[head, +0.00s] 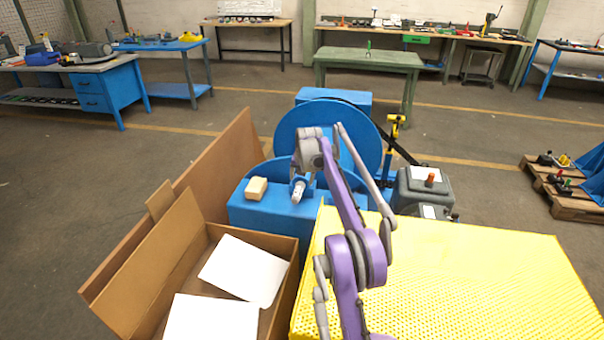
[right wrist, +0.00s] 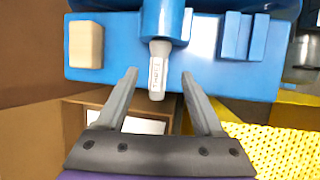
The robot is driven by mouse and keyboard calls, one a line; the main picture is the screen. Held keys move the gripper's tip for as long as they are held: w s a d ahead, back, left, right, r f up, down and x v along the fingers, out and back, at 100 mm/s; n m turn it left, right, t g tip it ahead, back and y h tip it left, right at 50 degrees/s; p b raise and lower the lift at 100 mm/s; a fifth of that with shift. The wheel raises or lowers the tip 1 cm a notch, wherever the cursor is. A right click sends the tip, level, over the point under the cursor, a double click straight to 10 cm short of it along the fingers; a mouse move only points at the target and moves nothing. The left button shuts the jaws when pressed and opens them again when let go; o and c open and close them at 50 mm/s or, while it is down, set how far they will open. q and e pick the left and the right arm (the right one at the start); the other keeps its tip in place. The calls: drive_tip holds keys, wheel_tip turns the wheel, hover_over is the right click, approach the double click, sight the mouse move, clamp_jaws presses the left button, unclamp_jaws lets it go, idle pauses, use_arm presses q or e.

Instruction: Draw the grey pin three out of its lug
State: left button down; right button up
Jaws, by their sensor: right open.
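The grey pin (right wrist: 157,72) sticks out of a round blue lug (right wrist: 166,22) in the right wrist view. Its free end is pale, with small markings on its face. In the head view the pin (head: 298,191) shows small at the front of the blue machine (head: 265,213). My right gripper (right wrist: 159,74) is open, with one finger on each side of the pin's free end. A gap shows between the pin and each finger. In the head view my purple right arm reaches over the machine and hides part of it. My left gripper is not in view.
A pale wooden block (head: 256,188) rests on the machine left of the pin. A cardboard box (head: 291,282) with white sheets stands in front. A perforated yellow surface (head: 470,275) lies to the right. A big blue wheel (head: 358,125) and a grey motor (head: 422,188) stand behind.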

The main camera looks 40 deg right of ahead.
sight(300, 187)
drive_tip(key=x, duration=0.7)
drive_tip(key=shift+w+f, duration=0.15)
drive_tip(key=shift+w, duration=0.05)
clamp_jaws()
idle(1.2)
